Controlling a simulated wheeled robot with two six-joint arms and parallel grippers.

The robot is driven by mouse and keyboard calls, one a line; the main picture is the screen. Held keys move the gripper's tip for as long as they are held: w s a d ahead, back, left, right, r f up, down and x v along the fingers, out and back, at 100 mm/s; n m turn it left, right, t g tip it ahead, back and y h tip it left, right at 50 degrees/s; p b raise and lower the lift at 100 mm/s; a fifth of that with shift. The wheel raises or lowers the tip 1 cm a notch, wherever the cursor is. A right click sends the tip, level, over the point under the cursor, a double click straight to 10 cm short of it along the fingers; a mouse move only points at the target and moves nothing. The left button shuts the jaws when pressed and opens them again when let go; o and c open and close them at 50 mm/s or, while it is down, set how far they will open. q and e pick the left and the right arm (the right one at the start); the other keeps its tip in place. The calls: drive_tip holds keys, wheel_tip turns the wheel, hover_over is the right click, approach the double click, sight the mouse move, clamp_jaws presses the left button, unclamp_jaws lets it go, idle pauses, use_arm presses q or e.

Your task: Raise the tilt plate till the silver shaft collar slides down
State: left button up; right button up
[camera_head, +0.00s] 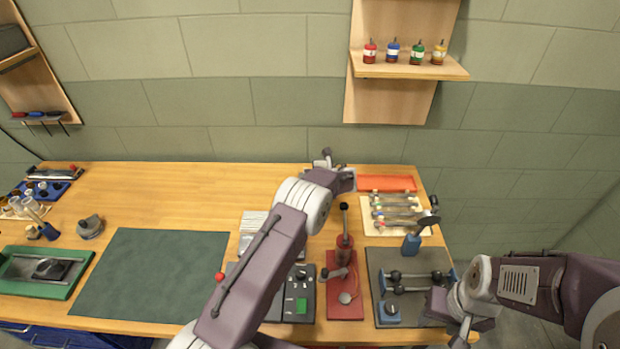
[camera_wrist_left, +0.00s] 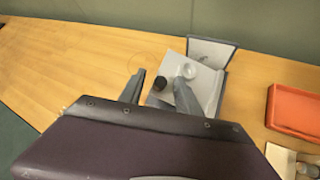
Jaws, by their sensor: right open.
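The tilt plate (camera_wrist_left: 207,88) shows in the left wrist view as a light grey plate, with an upright grey panel (camera_wrist_left: 211,52) at its far end. A round silver piece, which looks like the shaft collar (camera_wrist_left: 189,71), sits on the plate. A dark round piece (camera_wrist_left: 159,84) is at the plate's left edge. My left gripper (camera_wrist_left: 160,92) is open, its fingers on either side of the dark piece; contact cannot be told. The right finger hides part of the plate. In the head view my left arm mostly hides this spot. My right gripper (camera_head: 462,330) is open at the lower right.
A red-orange tray (camera_head: 387,183) lies right of the plate; it also shows in the left wrist view (camera_wrist_left: 294,112). A red press (camera_head: 345,285) and a dark board with rods (camera_head: 400,255) stand nearer. A dark green mat (camera_head: 150,275) lies at left. The back-left wood is clear.

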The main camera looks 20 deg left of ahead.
use_arm(q)
drive_tip(key=v, duration=0.9)
drive_tip(key=shift+b, duration=0.35)
